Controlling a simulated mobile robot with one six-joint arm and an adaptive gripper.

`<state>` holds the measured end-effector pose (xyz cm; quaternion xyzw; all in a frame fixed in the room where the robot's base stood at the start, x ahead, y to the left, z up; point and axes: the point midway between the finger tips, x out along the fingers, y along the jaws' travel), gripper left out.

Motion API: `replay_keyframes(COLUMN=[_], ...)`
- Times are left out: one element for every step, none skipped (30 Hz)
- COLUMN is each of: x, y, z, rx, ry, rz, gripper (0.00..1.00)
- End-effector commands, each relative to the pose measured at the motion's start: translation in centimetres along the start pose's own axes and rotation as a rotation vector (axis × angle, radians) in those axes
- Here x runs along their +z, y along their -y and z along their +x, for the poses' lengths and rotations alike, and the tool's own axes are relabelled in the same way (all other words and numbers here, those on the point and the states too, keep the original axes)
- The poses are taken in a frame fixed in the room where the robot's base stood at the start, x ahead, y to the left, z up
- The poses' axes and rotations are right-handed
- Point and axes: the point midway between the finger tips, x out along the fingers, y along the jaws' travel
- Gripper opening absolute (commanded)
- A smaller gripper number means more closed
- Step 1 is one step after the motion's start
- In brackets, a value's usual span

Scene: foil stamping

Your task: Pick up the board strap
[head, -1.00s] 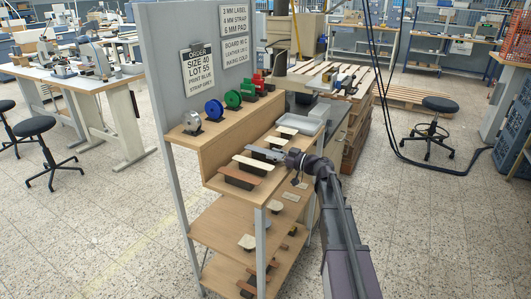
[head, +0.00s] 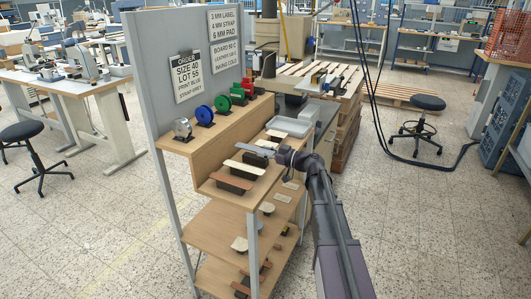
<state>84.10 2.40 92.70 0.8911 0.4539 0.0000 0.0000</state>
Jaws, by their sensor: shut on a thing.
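My gripper (head: 281,155) reaches in from the right over the upper shelf of the rack and is shut on a flat grey strip (head: 259,151), apparently the board strap. The strip points left from the jaws and appears slightly above the shelf. The fingertips are too small to make out clearly. A cream strip (head: 245,168) and a brown strip (head: 234,182) lie on dark blocks in front of it. More pale pieces (head: 265,143) lie behind it, partly hidden by the strip and gripper.
Blue (head: 204,114), green (head: 222,104) and red spools stand on the ledge below an order sign (head: 187,77). A pale tray (head: 289,126) sits at the shelf's far end. Lower shelves (head: 215,226) hold small pieces. Open floor lies right of my arm; cables hang there.

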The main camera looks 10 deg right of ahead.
Motion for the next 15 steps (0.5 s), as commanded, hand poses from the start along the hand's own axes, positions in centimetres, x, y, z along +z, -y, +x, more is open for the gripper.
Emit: replay_keyframes(x=[-1.1, -1.4, -0.9, -0.9, -1.0, -1.1, -1.2, -1.2, -1.3, -1.4, -1.4, -1.5, -1.6, -1.6, -1.7], y=[0.0, 0.0, 1.1, 1.6, 2.0, 2.6, 3.0, 3.5, 4.0, 4.4, 4.9, 5.4, 5.8, 6.2, 6.6], z=[0.0, 0.0, -1.2, -1.8, -2.4, -3.1, -3.7, -4.2, -5.0, -5.6, -6.1, -6.8, -7.4, -7.9, -8.5], rx=[0.0, 0.0, 0.001, 0.001, 0.001, 0.002, 0.002, 0.002, 0.002, 0.002, 0.002, 0.002, 0.002, 0.002, 0.001], ry=[0.0, 0.0, 0.0, 0.0, 0.0, 0.0, 0.0, 0.0, 0.0, 0.0, 0.0, 0.0, 0.0, 0.0, 0.0], rz=[0.0, 0.0, 0.0, 0.0, 0.0, 0.0, 0.0, 0.0, 0.0, 0.0, 0.0, 0.0, 0.0, 0.0, 0.0], gripper=[0.26, 0.26, 0.26, 0.26, 0.26, 0.26, 0.26, 0.26, 0.26, 0.26, 0.26, 0.26, 0.26, 0.26, 0.26])
